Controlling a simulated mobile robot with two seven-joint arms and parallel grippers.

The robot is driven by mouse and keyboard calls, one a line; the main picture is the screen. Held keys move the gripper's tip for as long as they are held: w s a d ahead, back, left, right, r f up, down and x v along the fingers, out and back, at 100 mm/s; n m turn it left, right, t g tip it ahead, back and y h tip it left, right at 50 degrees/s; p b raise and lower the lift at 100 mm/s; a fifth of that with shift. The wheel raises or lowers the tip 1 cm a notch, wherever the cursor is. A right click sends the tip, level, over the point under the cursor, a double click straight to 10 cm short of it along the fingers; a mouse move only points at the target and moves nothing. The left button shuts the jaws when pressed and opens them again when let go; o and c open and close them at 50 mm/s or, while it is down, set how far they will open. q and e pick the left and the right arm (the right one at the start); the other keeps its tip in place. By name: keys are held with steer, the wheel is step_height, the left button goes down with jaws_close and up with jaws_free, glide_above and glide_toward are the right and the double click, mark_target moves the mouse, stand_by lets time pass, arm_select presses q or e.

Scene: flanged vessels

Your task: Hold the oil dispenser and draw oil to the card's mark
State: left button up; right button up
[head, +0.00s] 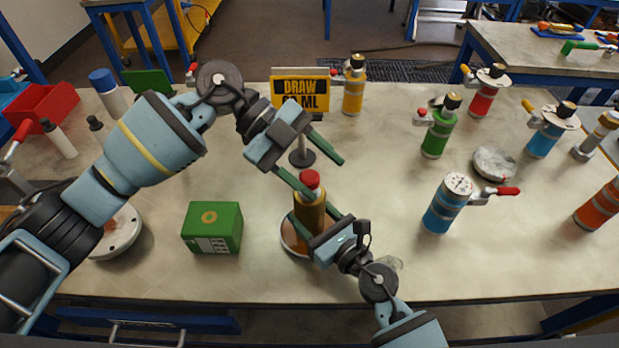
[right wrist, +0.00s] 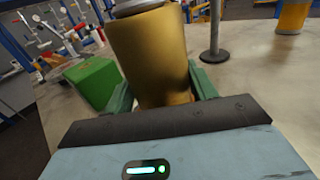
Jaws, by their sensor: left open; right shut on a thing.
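The oil dispenser, a gold-brown cylinder with a red top (head: 311,206), stands upright at the table's middle front, over a round brown plate (head: 290,240). My right gripper (head: 309,213) is shut on its body from the front. The gold body (right wrist: 155,60) fills the middle of the right wrist view between the green fingers. My left gripper (head: 327,179) is open and empty, just above and behind the red top; one fingertip appears close to the top, but I cannot tell whether they touch. The yellow card (head: 300,90) reads "DRAW" and an amount in ML; its first digit is unclear.
A green box (head: 212,228) stands left of the dispenser. A blue vessel with a gauge (head: 447,203) stands to the right, a green one (head: 440,127) behind it, and a yellow one (head: 354,86) near the card. The table between dispenser and blue vessel is clear.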

mark_target(319, 179)
arm_select(q)
steer(key=w+a+f+n+t+h, duration=0.3)
steer(key=a+f+n+t+h, duration=0.2)
steer(key=a+n, duration=0.5)
steer(key=a+h, duration=0.1)
steer(key=h, duration=0.1)
steer(key=shift+f+n+h, duration=0.3)
steer(key=shift+f+n, duration=0.05)
steer(key=shift+n, duration=0.05)
steer(key=d, duration=1.2)
